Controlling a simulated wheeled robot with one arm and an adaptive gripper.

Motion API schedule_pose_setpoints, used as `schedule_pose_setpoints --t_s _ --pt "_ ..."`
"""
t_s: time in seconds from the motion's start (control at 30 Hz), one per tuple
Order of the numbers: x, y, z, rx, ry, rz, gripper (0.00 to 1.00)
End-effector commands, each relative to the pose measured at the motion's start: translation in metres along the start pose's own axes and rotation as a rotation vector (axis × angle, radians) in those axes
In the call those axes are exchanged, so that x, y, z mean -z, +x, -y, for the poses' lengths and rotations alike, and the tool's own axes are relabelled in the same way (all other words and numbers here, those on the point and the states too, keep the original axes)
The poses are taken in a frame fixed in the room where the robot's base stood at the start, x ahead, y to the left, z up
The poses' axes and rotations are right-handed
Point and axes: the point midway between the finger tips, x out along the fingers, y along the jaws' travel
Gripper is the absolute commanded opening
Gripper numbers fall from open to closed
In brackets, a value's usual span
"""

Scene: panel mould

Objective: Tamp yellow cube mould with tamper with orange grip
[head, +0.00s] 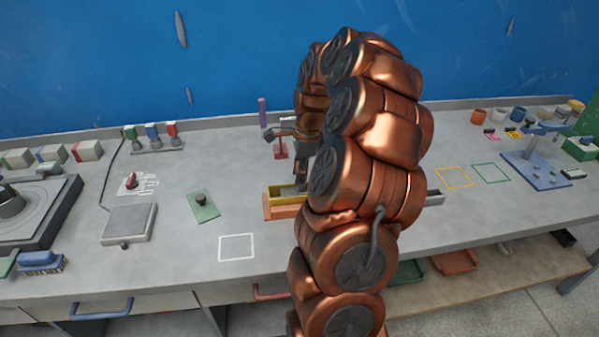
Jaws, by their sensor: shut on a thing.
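The yellow mould (285,189) sits on an orange-brown base on the bench, left of my arm. Its right part is hidden behind my arm. My gripper (300,168) is only partly in view, a dark shape just above the mould. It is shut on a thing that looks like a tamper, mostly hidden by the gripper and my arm. Its orange grip cannot be made out, nor whether it touches the fill in the mould.
A red stand (281,148) and a purple upright piece (262,113) are behind the mould. A green trowel-like plate (203,207) and a scale (129,223) lie left. White, yellow and green outlined squares are empty. A blue plate (536,170) with posts stands right.

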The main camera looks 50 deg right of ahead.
Motion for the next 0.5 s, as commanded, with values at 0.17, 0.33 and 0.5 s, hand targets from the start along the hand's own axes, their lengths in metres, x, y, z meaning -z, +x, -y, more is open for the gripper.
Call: schedule_pose_setpoints --t_s 0.17,0.33,0.5 --pt "-0.001 -0.009 0.000 0.000 0.000 -0.001 0.00" --pt "-0.003 -0.020 0.000 0.001 0.000 0.000 0.00" --pt "-0.004 -0.031 0.001 0.004 0.000 0.000 0.00"
